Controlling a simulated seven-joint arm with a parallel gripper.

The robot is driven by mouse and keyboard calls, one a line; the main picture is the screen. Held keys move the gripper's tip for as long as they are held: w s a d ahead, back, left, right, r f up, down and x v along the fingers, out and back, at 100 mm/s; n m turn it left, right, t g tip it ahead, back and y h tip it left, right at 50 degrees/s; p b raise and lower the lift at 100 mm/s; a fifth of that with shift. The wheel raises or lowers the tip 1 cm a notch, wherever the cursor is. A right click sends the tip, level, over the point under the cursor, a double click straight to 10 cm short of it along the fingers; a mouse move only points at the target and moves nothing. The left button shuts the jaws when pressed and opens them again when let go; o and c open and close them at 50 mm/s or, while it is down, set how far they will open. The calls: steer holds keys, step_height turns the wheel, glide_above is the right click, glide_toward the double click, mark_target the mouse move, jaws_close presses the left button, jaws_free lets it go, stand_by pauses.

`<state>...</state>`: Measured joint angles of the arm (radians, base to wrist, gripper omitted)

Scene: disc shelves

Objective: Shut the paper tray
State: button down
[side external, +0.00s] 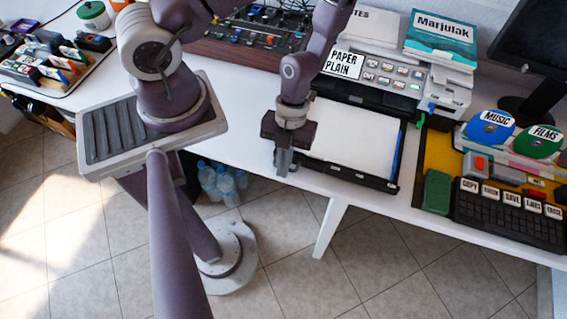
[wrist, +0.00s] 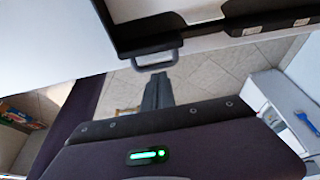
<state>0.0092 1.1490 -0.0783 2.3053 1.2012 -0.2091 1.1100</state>
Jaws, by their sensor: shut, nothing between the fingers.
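The paper tray (side external: 352,177) is black and holds white paper. It is pulled out from the front of the printer (side external: 375,72) labelled "PAPER PLAIN", above the white desk. In the wrist view the tray's dark front edge (wrist: 205,37) and its grey loop handle (wrist: 158,60) show at the top. My gripper (side external: 283,168) is at the tray's front left corner, pointing down, with its fingers together and empty. In the wrist view its fingertips (wrist: 158,84) are just in front of the handle. I cannot tell whether they touch it.
A yellow board (side external: 438,148) with a black keyboard (side external: 510,212), a green block (side external: 437,192) and round labelled pieces lies to the right. A mixer-like panel (side external: 255,42) stands behind my arm. The white desk (side external: 240,120) is clear left of the tray. Tiled floor lies in front.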

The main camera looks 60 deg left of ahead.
mark_target(308, 115)
steer(key=shift+w+a, duration=0.15)
steer(key=w+a, duration=1.3)
steer(key=shift+w+a, duration=0.35)
steer(key=shift+a, duration=0.05)
